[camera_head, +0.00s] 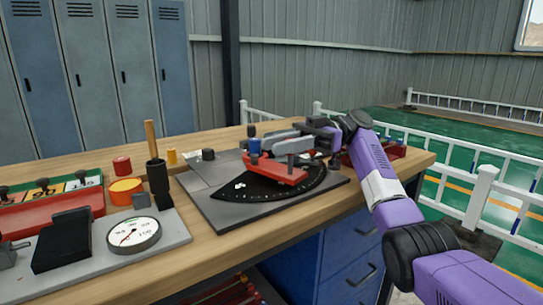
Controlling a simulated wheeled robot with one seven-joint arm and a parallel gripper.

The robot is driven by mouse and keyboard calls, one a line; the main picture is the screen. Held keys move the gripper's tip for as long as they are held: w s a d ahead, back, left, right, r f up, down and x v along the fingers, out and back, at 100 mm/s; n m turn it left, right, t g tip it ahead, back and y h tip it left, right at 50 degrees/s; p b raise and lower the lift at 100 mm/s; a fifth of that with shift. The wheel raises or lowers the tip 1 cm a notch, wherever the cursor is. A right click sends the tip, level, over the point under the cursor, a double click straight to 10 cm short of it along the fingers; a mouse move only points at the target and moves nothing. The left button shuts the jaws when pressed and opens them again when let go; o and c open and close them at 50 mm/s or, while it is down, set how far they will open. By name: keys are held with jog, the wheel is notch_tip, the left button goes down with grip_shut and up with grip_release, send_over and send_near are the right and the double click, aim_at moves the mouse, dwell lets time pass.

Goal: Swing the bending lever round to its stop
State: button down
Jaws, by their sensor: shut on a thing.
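The bending tool stands on a grey base plate (200,187) on the workbench. It has a black fan-shaped dial (262,190) with white marks along its curved edge. A red bending lever (278,174) lies over the dial and carries an upright blue handle (253,146) at its left end. A dark post stands near the lever's right end. My gripper (264,143) reaches in from the right, its long grey fingers pointing left. It is shut on the blue handle; the exact contact is partly hidden by the fingers.
A dial gauge (133,234) on a grey plate, a black cup (158,177) with a wooden handle in it, red and orange cylinders, and a red tray (50,207) stand left on the wooden bench (215,243). White railings (480,200) stand beyond the bench's right end.

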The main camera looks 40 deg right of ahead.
jog(key=shift+s+d+f, duration=0.1)
dwell(0.4)
jog(key=c, duration=1.2)
grip_release()
notch_tip(320, 180, up, 20)
jog(key=p, duration=0.5)
